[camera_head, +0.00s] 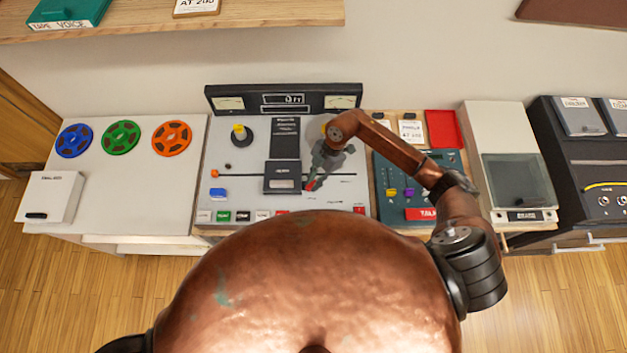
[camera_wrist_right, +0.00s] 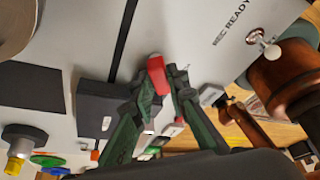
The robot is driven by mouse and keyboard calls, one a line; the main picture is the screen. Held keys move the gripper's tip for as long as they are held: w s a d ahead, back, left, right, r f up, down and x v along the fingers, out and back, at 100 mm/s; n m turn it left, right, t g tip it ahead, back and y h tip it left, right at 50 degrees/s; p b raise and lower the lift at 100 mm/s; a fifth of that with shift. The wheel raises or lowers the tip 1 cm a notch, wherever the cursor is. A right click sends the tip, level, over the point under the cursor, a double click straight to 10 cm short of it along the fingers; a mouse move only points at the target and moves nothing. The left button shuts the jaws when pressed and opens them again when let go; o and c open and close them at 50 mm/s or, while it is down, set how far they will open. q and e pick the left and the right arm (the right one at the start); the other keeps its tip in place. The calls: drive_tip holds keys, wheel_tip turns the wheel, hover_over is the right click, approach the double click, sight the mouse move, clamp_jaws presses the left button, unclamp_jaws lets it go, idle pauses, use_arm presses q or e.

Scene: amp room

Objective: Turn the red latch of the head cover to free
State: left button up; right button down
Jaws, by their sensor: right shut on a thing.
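The red latch (camera_head: 311,185) is a small red bar just right of the dark head cover (camera_head: 282,177) on the grey tape deck panel. In the right wrist view the latch (camera_wrist_right: 156,74) lies between the green fingertips of my right gripper (camera_wrist_right: 165,80), with the dark head cover (camera_wrist_right: 100,108) beside it. In the head view my right gripper (camera_head: 317,176) points down at the latch and partly hides it. It is shut on the latch. My left gripper is not in view.
A black knob with a yellow top (camera_head: 239,134) stands left on the deck (camera_head: 215,160). A row of buttons (camera_head: 242,215) runs along the front edge. A dark slider panel (camera_head: 420,185) is right. Three coloured reels (camera_head: 121,137) lie on the left counter.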

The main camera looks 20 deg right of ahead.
drive_tip(key=n+g+h+b, duration=0.1)
drive_tip(key=n, duration=0.3)
drive_tip(key=shift+d+n, duration=0.1)
drive_tip(key=shift+n, duration=0.2)
drive_tip(key=n+h+b, duration=0.1)
drive_tip(key=n, duration=0.2)
drive_tip(key=n+g+h+b, duration=0.1)
drive_tip(key=n, duration=0.1)
drive_tip(key=shift+n+g, duration=0.3)
drive_tip(key=shift+n, duration=0.1)
drive_tip(key=shift+s, duration=0.1)
drive_tip(key=c, duration=1.9)
unclamp_jaws()
drive_tip(key=shift+r, duration=0.1)
drive_tip(key=v, duration=1.2)
